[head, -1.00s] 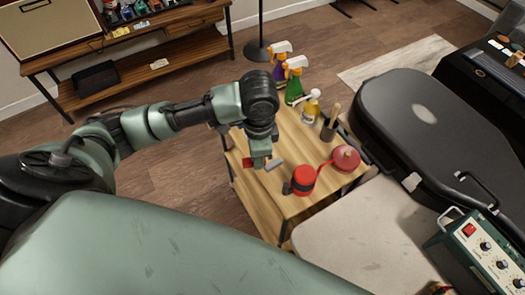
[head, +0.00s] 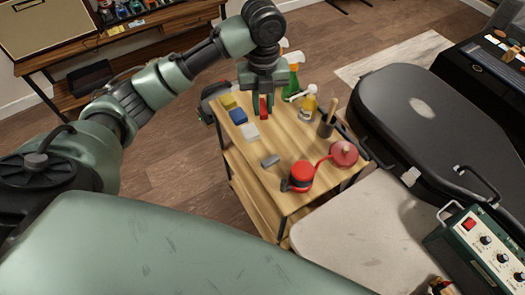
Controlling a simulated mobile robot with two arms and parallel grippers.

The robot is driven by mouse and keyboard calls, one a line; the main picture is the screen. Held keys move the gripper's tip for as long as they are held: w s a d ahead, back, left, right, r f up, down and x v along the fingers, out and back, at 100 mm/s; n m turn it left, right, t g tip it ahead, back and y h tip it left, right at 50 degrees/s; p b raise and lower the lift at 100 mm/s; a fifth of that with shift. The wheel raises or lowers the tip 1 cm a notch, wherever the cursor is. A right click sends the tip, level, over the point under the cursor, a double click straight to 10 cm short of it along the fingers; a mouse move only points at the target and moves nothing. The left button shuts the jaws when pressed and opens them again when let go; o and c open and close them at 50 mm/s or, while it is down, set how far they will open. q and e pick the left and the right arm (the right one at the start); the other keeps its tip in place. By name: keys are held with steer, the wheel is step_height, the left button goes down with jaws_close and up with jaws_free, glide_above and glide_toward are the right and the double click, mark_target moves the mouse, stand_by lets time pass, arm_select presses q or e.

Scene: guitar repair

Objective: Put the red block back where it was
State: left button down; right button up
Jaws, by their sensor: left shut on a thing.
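My left gripper (head: 263,112) is over the far part of the small wooden cart's top (head: 292,148), pointing down. It is shut on the red block (head: 263,103), a small piece that shows between its fingers. I cannot tell whether the block touches the cart top. A yellow block (head: 228,101), a blue block (head: 238,116) and a white block (head: 249,132) lie in a row to the left of the gripper. My right gripper is not in view.
A yellow bottle (head: 308,106), a green spray bottle (head: 293,80) and a dark cup (head: 326,126) stand right.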

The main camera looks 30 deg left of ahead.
arm_select(q)
steer(key=p, duration=0.2)
glide_above(263, 155)
step_height(263, 155, down, 15)
steer(key=shift+r, duration=0.2)
step_height(263, 155, down, 5)
steer(key=shift+r, duration=0.1)
steer(key=shift+f, duration=0.25)
steer(key=shift+f, duration=0.15)
steer(key=c, duration=1.3)
jaws_free()
